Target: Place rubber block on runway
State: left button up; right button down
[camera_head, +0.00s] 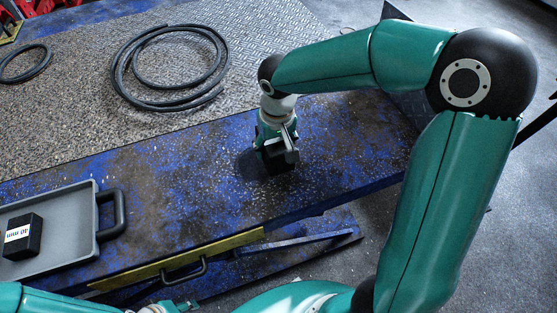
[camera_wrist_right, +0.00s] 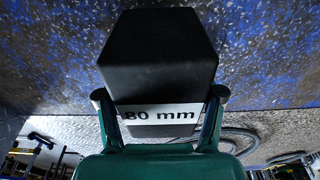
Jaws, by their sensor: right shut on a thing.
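My right gripper (camera_head: 281,152) is shut on a black rubber block (camera_head: 276,165). In the right wrist view the block (camera_wrist_right: 158,62) sits between the two fingertips (camera_wrist_right: 160,98) with a white label reading "80 mm". In the head view the block is low over a worn blue surface (camera_head: 335,140), which may be the runway. I cannot tell whether the block touches it. A second black block (camera_head: 22,240), labelled "40 mm", lies in a grey tray at the left. My left arm shows at the bottom left, with only part of the left gripper (camera_head: 180,305) in view.
The grey tray (camera_head: 82,205) has a black handle on its right side. A coiled black hose (camera_head: 165,108) and a smaller coil (camera_head: 25,78) lie on the grey textured plate (camera_head: 90,125). A yellow-edged front with a handle (camera_head: 185,270) runs below. Blue surface around the gripper is clear.

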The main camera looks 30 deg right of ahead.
aim_at(277, 140)
jog(key=shift+f+b, duration=0.45)
jog(key=shift+f, duration=2.65)
jog(key=shift+c, duration=0.8)
grip_release()
jog(key=shift+r, duration=0.25)
jog(key=r, duration=0.3)
jog(key=s+r+p, duration=0.1)
jog(key=r, duration=0.7)
jog(key=shift+s+a+r+p, duration=0.2)
jog(key=shift+s+r+p, duration=0.05)
jog(key=shift+p, duration=0.15)
